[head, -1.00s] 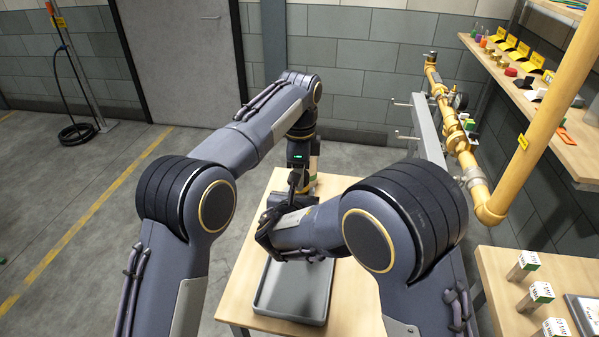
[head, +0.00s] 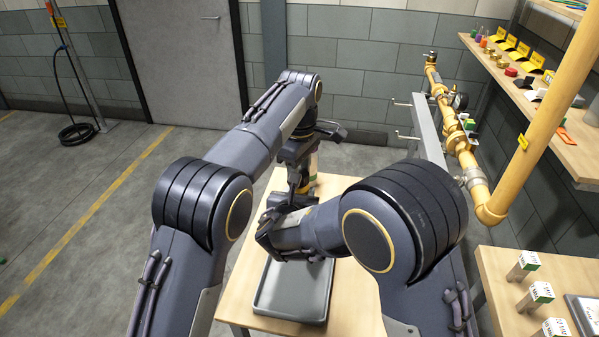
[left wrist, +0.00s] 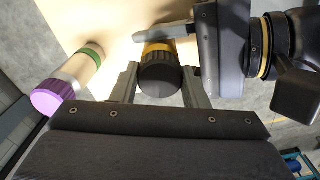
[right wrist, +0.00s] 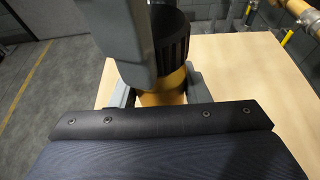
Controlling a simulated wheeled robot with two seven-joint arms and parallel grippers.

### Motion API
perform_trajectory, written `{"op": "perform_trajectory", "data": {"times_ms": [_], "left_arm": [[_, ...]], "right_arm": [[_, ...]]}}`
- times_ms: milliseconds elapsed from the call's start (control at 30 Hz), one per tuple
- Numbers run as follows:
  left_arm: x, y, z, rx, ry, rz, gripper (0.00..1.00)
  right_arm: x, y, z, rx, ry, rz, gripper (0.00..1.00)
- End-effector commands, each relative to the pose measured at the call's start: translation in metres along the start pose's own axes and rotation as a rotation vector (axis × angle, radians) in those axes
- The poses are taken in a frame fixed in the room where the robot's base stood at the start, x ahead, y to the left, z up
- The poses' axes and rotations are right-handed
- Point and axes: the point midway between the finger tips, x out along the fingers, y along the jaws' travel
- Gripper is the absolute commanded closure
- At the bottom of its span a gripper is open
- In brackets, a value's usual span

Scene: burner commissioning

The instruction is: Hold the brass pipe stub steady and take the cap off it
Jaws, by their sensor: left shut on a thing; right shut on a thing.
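The brass pipe stub (right wrist: 166,88) stands upright, with its black ribbed cap (right wrist: 172,35) on top. My right gripper (right wrist: 160,95) is shut on the stub, one finger on each side. My left gripper (left wrist: 160,88) comes from above and is shut on the cap, which shows between its fingers in the left wrist view (left wrist: 160,76). A brass band of the stub (left wrist: 158,48) shows beside the cap there. In the head view the grippers meet above the wooden table (head: 352,300), and my arms hide most of the stub and cap. I cannot tell whether the cap is loose.
A cylinder with a purple end and green band (left wrist: 68,82) stands close to the left gripper. An empty grey tray (head: 262,305) lies at the table's front. Yellow piping (head: 466,160) and a shelf (head: 545,100) are at the right.

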Motion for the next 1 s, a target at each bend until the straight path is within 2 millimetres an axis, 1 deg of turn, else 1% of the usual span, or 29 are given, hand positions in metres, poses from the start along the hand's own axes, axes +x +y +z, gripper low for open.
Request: {"op": "perform_trajectory", "data": {"times_ms": [33, 100, 200, 333, 367, 1000], "left_arm": [[-0.0004, 0.0005, -0.0008, -0.122, 0.003, 0.003, 0.87], [-0.0005, 0.0005, -0.0010, -0.304, 0.003, 0.003, 0.87], [-0.0006, 0.0006, -0.0010, -0.526, 0.002, 0.003, 0.87], [-0.0007, 0.0007, -0.0006, -0.710, 0.001, 0.003, 0.87], [-0.0007, 0.0007, -0.0006, -0.734, 0.001, 0.003, 0.87], [-0.0010, 0.0006, -0.0005, -0.732, 0.000, 0.003, 0.87]], "right_arm": [[-0.0003, 0.0001, 0.0003, 0.001, -0.001, 0.000, 1.00], [-0.0003, 0.0000, 0.0003, 0.001, -0.001, 0.000, 1.00], [-0.0003, 0.0000, 0.0003, 0.001, -0.001, 0.000, 1.00], [-0.0003, -0.0001, 0.0003, 0.001, -0.001, 0.000, 1.00], [-0.0003, -0.0001, 0.0003, 0.001, -0.001, 0.000, 1.00], [-0.0001, 0.0000, 0.0004, 0.000, -0.001, 0.000, 1.00]]}}
